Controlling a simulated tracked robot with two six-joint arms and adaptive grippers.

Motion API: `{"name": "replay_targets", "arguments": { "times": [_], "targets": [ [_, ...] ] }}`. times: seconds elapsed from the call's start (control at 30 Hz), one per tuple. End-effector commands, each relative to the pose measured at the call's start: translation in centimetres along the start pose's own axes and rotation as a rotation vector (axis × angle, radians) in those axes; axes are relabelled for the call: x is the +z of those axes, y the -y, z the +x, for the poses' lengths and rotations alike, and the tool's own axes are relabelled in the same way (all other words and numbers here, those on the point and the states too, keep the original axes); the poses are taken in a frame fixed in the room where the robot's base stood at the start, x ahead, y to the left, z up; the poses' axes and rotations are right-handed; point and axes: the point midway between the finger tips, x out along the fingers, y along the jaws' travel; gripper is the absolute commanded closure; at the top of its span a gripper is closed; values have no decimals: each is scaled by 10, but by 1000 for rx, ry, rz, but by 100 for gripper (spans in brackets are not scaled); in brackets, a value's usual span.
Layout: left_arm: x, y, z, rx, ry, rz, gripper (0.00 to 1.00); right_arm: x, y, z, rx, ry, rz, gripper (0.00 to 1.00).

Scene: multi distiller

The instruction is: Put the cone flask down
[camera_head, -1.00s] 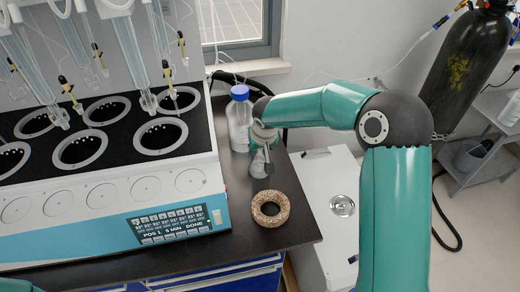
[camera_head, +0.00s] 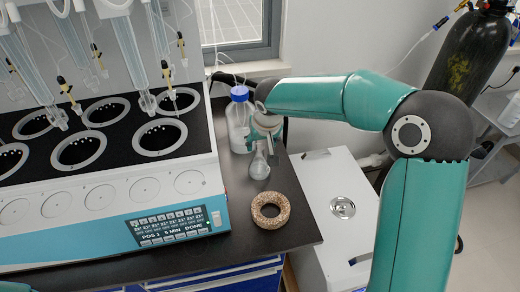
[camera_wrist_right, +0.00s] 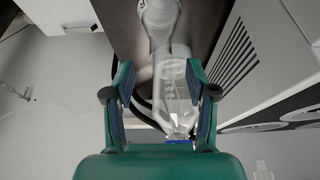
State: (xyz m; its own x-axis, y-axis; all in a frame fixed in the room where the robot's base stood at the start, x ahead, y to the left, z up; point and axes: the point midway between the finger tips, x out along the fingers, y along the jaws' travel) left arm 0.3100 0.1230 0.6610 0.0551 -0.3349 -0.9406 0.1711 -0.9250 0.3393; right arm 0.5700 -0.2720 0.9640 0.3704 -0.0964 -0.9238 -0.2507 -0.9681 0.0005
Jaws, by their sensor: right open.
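The clear glass cone flask (camera_head: 259,170) stands upright on the dark bench, between the cork ring (camera_head: 270,210) and the blue-capped bottle (camera_head: 239,122). My right gripper (camera_head: 268,143) is open just behind and above the flask. In the right wrist view the flask (camera_wrist_right: 158,18) lies beyond the open fingers (camera_wrist_right: 160,80), its neck pointing towards them. The blue-capped bottle (camera_wrist_right: 175,100) shows between the fingers in that view, seemingly behind them. My left gripper is out of view.
The multi-distiller (camera_head: 110,190) with several black wells fills the left, close to the flask. The bench (camera_head: 295,228) ends a little right of the cork ring. A white box (camera_head: 335,190) stands beyond that edge. Bare bench lies around the ring.

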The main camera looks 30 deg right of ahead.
Motion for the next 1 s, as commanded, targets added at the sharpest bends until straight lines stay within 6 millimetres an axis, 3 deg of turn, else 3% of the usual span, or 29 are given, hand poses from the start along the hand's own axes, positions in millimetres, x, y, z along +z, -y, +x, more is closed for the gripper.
{"name": "replay_targets", "arguments": {
  "times": [0.1, 0.33, 1.0],
  "targets": [
    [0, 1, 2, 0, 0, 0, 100, 0, 0, -25, -1, -4, 0, 44],
    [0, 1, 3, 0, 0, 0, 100, 0, 0, -52, -1, -2, -1, 44],
    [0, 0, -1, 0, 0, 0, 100, -2, 0, -60, 0, 1, 0, 44]
  ]
}}
